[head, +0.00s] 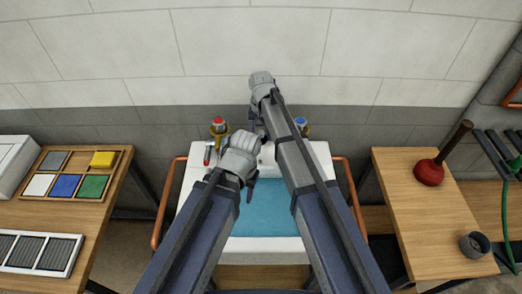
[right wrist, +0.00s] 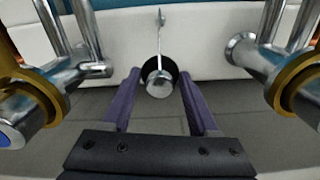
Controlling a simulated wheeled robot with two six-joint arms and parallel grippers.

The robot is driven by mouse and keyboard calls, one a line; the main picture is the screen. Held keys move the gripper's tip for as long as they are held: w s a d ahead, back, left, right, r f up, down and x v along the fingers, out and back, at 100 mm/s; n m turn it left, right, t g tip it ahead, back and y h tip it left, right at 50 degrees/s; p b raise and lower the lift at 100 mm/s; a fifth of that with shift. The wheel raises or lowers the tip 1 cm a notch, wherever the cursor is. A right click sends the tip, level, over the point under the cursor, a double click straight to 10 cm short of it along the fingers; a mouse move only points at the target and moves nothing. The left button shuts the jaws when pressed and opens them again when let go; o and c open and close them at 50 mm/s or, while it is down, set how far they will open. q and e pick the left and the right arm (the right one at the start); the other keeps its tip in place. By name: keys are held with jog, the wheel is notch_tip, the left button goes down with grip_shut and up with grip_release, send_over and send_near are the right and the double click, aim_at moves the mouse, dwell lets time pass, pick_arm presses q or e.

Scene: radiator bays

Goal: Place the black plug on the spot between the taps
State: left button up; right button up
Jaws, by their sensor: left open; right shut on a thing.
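The black plug (right wrist: 173,70), with a metal knob and a thin chain, sits between the fingers of my right gripper (right wrist: 158,75) in the right wrist view. My right gripper also shows in the head view (head: 257,112), near the wall and behind the basin. The red-topped tap (head: 218,126) and blue-topped tap (head: 301,124) stand on either side of it. In the wrist view the plug lies between the two taps; I cannot tell whether it touches the rim. The spot is not visible. My left gripper (head: 243,172) is open over the basin's left part.
The white sink (head: 289,245) holds blue water (head: 262,207), with copper rails (head: 349,190) at its sides. The left bench bears a tray of coloured tiles (head: 77,174). The right table bears a red plunger (head: 429,172) and a grey cup (head: 474,244).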

aim_at(261, 151)
pick_arm(q)
notch_tip(261, 151, down, 2)
jog(key=shift+f+b, duration=0.1)
jog(key=shift+b, duration=0.35)
pick_arm(e)
notch_tip(261, 151, down, 2)
jog(key=shift+f, duration=0.1)
pick_arm(q)
notch_tip(261, 151, down, 4)
jog(key=b, duration=0.3)
jog(key=shift+r+b, duration=0.2)
jog(key=shift+b, duration=0.15)
pick_arm(e)
notch_tip(261, 151, down, 4)
jog(key=shift+r, duration=0.2)
jog(key=shift+f, duration=0.1)
pick_arm(q)
jog(key=shift+f, duration=0.1)
pick_arm(e)
jog(key=o, duration=1.4)
jog(key=shift+c, duration=0.2)
pick_arm(q)
notch_tip(261, 151, up, 12)
jog(key=p, duration=1.2)
jog(key=shift+r, duration=0.2)
pick_arm(e)
notch_tip(261, 151, up, 12)
jog(key=shift+r, duration=0.2)
pick_arm(q)
jog(key=shift+f, duration=0.1)
